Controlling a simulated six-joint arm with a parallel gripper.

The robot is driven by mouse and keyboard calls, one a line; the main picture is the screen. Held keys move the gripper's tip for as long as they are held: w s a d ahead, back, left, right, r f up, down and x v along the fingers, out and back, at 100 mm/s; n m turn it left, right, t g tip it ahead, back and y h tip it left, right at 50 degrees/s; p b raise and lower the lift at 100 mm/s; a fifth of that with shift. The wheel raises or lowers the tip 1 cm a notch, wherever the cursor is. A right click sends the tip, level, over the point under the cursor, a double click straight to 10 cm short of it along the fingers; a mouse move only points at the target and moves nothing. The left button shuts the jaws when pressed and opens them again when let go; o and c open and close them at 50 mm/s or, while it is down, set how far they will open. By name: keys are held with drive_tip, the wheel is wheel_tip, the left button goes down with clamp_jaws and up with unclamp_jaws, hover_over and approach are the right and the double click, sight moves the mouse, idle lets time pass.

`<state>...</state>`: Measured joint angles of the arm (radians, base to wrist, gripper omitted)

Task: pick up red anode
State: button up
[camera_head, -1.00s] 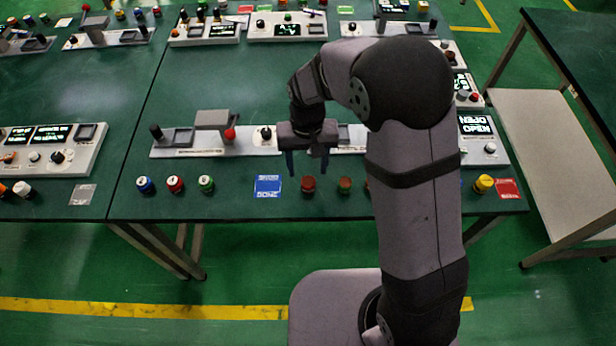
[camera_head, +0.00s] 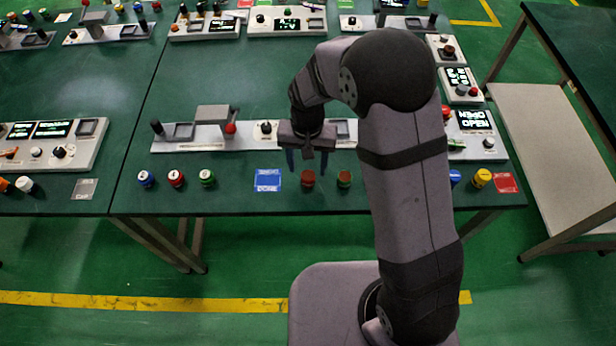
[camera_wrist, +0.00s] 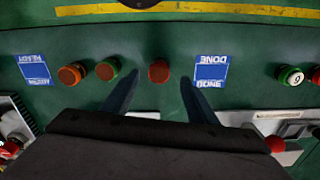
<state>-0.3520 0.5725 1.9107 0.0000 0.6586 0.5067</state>
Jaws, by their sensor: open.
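A dark red cylinder (camera_head: 307,179), which looks like the red anode, stands on the green table just right of the blue DONE card (camera_head: 268,181). In the wrist view this red cylinder (camera_wrist: 158,71) shows between and just beyond my fingertips. My gripper (camera_head: 307,168) is open, pointing down, with its two blue fingers above and behind the cylinder. The fingers (camera_wrist: 160,79) hold nothing. A green cylinder with a reddish top (camera_head: 344,179) stands to the right. Another red cylinder with an orange top (camera_wrist: 72,75) shows in the wrist view; my arm hides it in the head view.
White control panels (camera_head: 190,146) run behind the row. Numbered blue, red (camera_head: 176,178) and green caps stand at left. A yellow cap (camera_head: 482,178) and a red card (camera_head: 506,183) are at right. A blue READY card (camera_wrist: 34,70) shows in the wrist view.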

sight(308, 175)
drive_tip(key=shift+w+d+f+p, duration=0.1)
drive_tip(key=shift+f+p, duration=0.7)
drive_tip(key=shift+f, duration=1.5)
drive_tip(key=c, duration=1.3)
wheel_tip(308, 175, up, 10)
drive_tip(key=b, duration=0.2)
drive_tip(key=w+d+p, duration=0.3)
drive_tip(key=w+d, duration=0.2)
drive_tip(key=w, duration=0.4)
drive_tip(key=w+d+f+p, duration=0.1)
drive_tip(key=w+d+p, duration=0.2)
drive_tip(key=w, duration=0.6)
drive_tip(key=shift+d+f, duration=0.15)
drive_tip(key=shift+d, duration=0.75)
